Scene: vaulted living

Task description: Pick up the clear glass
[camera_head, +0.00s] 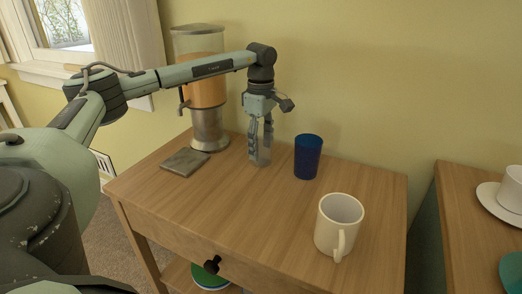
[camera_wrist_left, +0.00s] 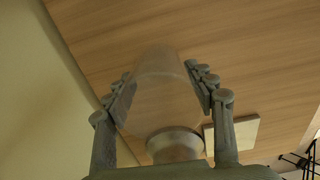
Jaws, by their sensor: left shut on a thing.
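The clear glass (camera_head: 264,157) is near the back of the wooden table, left of the blue cup. It is see-through and faint. My left gripper (camera_head: 260,145) points down from above with its fingers on either side of the glass, shut on it. In the left wrist view, the glass (camera_wrist_left: 160,95) is a pale see-through shape between the two fingers of my left gripper (camera_wrist_left: 168,90). I cannot tell whether its base touches the table. My right gripper is not in view.
A blue cup (camera_head: 308,157) stands close to the right of the glass. A white mug (camera_head: 338,224) is at the front right. A drink dispenser (camera_head: 208,120) and a flat grey slab (camera_head: 185,162) are on the left. The table's middle (camera_head: 240,205) is clear. The wall is close behind.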

